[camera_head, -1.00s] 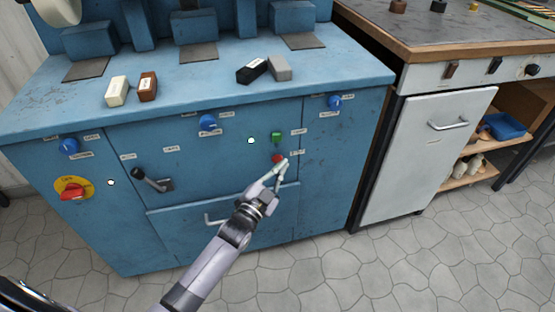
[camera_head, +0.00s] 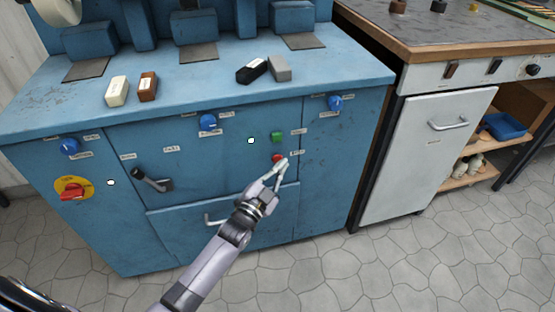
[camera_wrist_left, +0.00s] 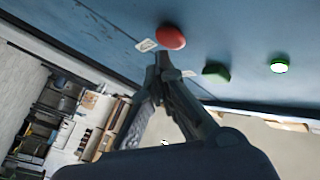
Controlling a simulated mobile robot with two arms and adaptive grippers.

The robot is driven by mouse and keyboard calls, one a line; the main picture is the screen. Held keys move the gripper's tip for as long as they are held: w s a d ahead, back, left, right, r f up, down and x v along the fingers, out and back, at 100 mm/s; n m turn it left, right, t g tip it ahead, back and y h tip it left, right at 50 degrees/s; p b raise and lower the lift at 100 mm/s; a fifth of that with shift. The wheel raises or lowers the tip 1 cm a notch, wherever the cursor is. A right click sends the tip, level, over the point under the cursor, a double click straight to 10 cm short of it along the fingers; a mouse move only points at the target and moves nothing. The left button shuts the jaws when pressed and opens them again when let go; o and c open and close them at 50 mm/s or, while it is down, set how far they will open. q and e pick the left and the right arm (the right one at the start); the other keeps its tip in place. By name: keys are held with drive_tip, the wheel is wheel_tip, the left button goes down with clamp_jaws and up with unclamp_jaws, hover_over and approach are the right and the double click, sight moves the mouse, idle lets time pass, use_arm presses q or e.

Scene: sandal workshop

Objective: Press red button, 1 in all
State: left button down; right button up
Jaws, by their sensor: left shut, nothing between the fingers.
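The red button (camera_head: 277,158) is on the blue machine's front panel, below a green button (camera_head: 277,137). In the left wrist view the red button (camera_wrist_left: 171,37) is a round dome, with the green button (camera_wrist_left: 216,72) to its right. My left gripper (camera_head: 284,162) is shut and empty, its fingertips at the lower right edge of the red button in the head view. In the left wrist view the fingertips (camera_wrist_left: 163,60) are just below the red button. I cannot tell whether they touch it. My right gripper is not in view.
A lit lamp (camera_head: 251,140) is left of the green button. The panel also has blue knobs (camera_head: 208,122), a black lever (camera_head: 152,181), a red rotary switch (camera_head: 73,190) and a drawer handle (camera_head: 215,219). Small blocks (camera_head: 148,87) lie on top. A grey cabinet (camera_head: 427,155) stands right.

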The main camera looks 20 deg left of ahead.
use_arm(q)
drive_tip(key=shift+w+a, duration=0.2)
drive_tip(key=shift+w, duration=0.05)
drive_tip(key=shift+w+a, duration=0.2)
drive_tip(key=shift+w, duration=0.2)
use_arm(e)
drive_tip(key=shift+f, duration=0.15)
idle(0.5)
use_arm(q)
drive_tip(key=shift+s, duration=0.15)
drive_tip(key=shift+s+d+p, duration=0.35)
drive_tip(key=shift+s+d, duration=0.1)
drive_tip(key=shift+s, duration=0.15)
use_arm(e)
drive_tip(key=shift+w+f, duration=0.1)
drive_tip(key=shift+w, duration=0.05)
